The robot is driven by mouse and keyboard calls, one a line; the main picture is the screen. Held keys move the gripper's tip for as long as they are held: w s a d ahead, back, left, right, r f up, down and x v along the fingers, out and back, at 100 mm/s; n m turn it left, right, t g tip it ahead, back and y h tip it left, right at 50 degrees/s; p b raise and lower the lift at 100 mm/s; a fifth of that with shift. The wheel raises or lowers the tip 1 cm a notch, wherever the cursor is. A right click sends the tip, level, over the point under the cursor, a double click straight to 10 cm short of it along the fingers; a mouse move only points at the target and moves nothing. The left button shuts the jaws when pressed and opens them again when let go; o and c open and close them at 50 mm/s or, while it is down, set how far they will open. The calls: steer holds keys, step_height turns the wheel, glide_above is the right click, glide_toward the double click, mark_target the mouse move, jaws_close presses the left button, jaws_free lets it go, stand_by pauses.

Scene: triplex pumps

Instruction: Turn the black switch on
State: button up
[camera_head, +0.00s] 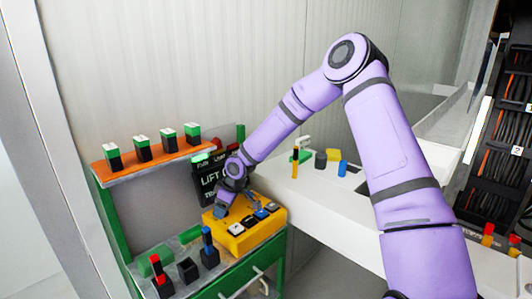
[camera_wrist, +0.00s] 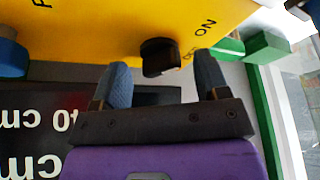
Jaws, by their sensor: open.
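A yellow control box (camera_head: 255,239) sits on the green-framed bench in the head view, and its yellow face (camera_wrist: 90,30) fills the top of the wrist view. The black switch (camera_wrist: 159,56) is a round knob on that face, beside the upside-down letters "ON" and a second, partly hidden label. My gripper (camera_wrist: 163,80) is open, its two blue-grey fingertips spread to either side of the knob and just short of it or level with it; contact cannot be told. In the head view my gripper (camera_head: 222,209) is at the box's left end and hides the knob.
A black sign (camera_head: 207,186) stands behind the box. An orange shelf (camera_head: 150,157) with several green-and-black blocks is at the left. Red (camera_head: 160,277) and blue (camera_head: 208,250) handled switches stand in front. A white counter (camera_head: 310,205) with small parts lies to the right.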

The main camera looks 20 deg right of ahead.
steer(key=m+t+h, duration=0.1)
steer(key=m, duration=0.3)
steer(key=shift+s+a, duration=0.1)
steer(key=shift+a, duration=0.05)
steer(key=shift+m+h, duration=0.5)
steer(key=shift+m, duration=0.5)
steer(key=shift+r+t, duration=0.1)
steer(key=shift+t, duration=0.2)
steer(key=s+d+r+m+h, duration=0.1)
steer(key=s+d+r, duration=0.3)
steer(key=s+r, duration=0.4)
steer(key=s+d+r+h, duration=0.2)
steer(key=s+r, duration=0.7)
steer(key=r, duration=0.8)
steer(key=shift+s+d+r+m, duration=0.25)
steer(key=shift+d+m, duration=0.15)
steer(key=shift+d, duration=0.45)
